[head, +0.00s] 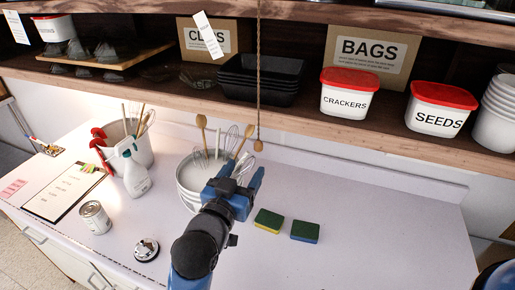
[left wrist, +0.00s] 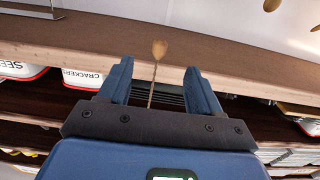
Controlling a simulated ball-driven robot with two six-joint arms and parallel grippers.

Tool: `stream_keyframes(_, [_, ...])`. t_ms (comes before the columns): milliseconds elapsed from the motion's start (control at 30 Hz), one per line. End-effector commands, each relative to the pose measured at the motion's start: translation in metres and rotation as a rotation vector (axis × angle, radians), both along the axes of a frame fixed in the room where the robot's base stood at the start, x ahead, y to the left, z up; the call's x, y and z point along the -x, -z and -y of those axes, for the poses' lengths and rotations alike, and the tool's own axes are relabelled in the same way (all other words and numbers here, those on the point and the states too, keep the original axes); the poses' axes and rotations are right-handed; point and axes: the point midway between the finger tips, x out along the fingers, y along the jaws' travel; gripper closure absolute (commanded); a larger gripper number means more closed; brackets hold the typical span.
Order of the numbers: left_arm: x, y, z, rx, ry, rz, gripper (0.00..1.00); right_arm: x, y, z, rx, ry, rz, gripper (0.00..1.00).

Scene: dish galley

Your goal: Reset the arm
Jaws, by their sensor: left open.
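My left arm reaches up from the bottom of the head view. In the left wrist view the open jaws (left wrist: 157,72) hold nothing that I can see. A cord with a wooden knob (head: 258,146) hangs just beyond the fingertips in the head view. The knob (left wrist: 160,48) also shows in line with the gap between the fingers in the left wrist view; its distance is hard to tell. My right gripper is not visible.
Two sponges (head: 304,231) lie right of the arm. A can (head: 95,217), spray bottle (head: 135,175), utensil bucket (head: 143,152) and clipboard (head: 66,190) stand or lie at left. The shelf (head: 300,126) with tubs and black trays (head: 250,85) overhangs the back. The right counter (head: 400,240) is clear.

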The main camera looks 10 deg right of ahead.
Motion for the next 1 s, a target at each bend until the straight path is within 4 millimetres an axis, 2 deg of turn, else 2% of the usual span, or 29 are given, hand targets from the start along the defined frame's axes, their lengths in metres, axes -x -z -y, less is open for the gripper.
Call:
stream_keyframes(267, [0.0, -0.004, 0.0, 0.009, 0.0, 0.015, 0.36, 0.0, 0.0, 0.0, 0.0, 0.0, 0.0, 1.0])
stream_keyframes(367, [0.0, -0.014, 0.0, 0.036, 0.001, 0.055, 0.36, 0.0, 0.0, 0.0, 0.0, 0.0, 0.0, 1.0])
stream_keyframes(500, [0.004, -0.04, -0.002, 0.111, 0.004, 0.166, 0.36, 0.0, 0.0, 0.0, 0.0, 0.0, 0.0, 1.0])
stream_keyframes(567, [0.009, -0.044, -0.005, 0.142, 0.005, 0.214, 0.36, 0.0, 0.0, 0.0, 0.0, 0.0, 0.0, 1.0])
stream_keyframes(667, [0.016, -0.031, -0.023, 0.178, -0.015, 0.275, 0.36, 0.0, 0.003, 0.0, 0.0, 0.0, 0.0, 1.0])
stream_keyframes(1000, [0.043, 0.052, -0.109, 0.194, -0.139, 0.347, 0.36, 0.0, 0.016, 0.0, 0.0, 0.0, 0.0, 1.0])
